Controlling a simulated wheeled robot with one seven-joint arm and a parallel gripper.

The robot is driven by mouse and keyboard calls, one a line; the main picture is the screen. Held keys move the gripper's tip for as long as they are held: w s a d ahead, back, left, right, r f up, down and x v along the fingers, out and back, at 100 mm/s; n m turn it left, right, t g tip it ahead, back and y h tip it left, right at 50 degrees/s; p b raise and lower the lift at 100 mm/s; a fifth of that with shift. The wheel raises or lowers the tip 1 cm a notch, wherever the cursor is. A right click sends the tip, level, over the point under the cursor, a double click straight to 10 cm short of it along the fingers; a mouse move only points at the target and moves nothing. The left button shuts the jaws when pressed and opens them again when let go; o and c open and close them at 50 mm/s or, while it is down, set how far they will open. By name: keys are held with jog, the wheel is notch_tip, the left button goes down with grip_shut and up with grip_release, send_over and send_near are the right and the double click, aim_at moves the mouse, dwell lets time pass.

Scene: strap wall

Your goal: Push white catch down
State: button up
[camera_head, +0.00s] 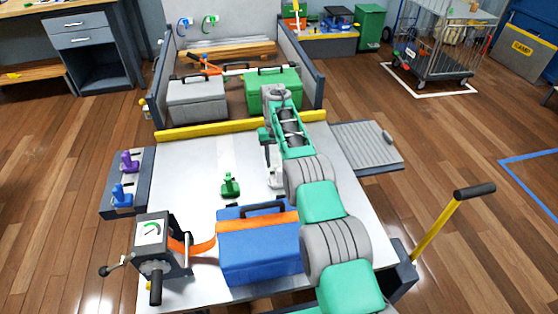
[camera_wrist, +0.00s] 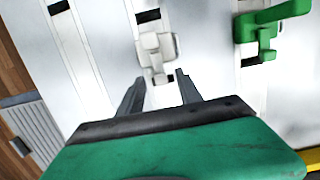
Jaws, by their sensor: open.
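The white catch (camera_head: 274,177) stands on the light panel, to the right of the green catch (camera_head: 230,186), and my arm partly hides it in the head view. In the wrist view the white catch (camera_wrist: 157,48) is just beyond my fingertips and roughly centred between them. A dark slot lies below it. My gripper (camera_wrist: 161,84) is open, with nothing between its fingers. In the head view my gripper (camera_head: 267,155) points down, close to the white catch. Any contact cannot be told.
The green catch (camera_wrist: 262,28) is close by at the upper right of the wrist view. A blue case (camera_head: 255,257) under an orange strap (camera_head: 258,223) stands in front. A purple catch (camera_head: 129,161) and a blue catch (camera_head: 122,195) are at the left. Bare panel lies between.

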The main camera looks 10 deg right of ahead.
aim_at(276, 166)
notch_tip(276, 166, up, 3)
jog(key=shift+s+r, duration=0.3)
jog(key=s+r, duration=0.9)
jog(key=s, duration=0.4)
jog(key=shift+s, duration=0.2)
jog(key=s+r+t+p, duration=0.4)
jog(key=s+r+p, duration=1.05)
jog(key=r, duration=0.65)
jog(key=s+t, duration=0.1)
jog(key=s, duration=0.6)
jog(key=shift+s+f+p, duration=0.25)
jog(key=shift+f+p, duration=0.05)
jog(key=shift+p, duration=0.05)
